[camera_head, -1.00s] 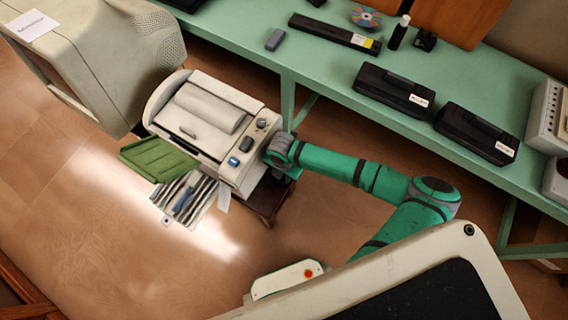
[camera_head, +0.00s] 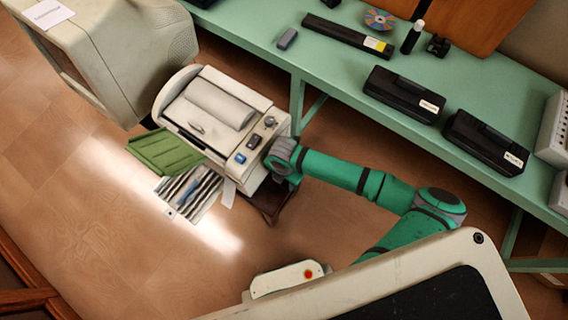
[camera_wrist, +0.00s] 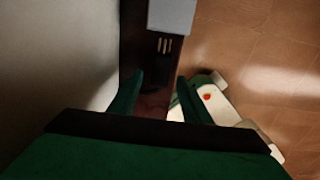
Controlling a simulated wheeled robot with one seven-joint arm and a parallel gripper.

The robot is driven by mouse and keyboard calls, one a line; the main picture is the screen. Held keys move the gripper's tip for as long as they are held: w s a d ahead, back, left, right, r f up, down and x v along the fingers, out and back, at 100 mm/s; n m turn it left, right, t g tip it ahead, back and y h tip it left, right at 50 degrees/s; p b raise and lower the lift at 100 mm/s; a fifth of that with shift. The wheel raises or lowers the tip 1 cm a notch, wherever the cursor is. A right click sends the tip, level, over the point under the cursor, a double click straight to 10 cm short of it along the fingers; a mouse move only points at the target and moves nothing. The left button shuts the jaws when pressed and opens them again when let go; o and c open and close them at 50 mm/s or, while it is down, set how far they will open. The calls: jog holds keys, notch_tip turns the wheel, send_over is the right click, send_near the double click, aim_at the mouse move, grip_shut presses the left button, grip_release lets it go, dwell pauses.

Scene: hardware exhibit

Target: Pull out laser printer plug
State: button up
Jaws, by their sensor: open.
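The laser printer (camera_head: 215,110) is a cream machine on a dark brown stand, left of centre in the head view. My arm reaches to its right side, and my gripper's fingers are hidden there. I cannot tell whether this block is the plug. No plug can be made out in the head view.
A green bench (camera_head: 335,65) runs behind the printer, carrying black cartridges (camera_head: 404,93) and small items. A large beige monitor (camera_head: 110,60) stands left. The printer's green flap (camera_head: 165,152) and ribbed tray (camera_head: 188,192) stick out in front. The floor in front is clear.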

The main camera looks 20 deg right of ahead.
aim_at(284, 182)
notch_tip(284, 182, up, 10)
jog(key=shift+f, duration=0.25)
dwell(0.6)
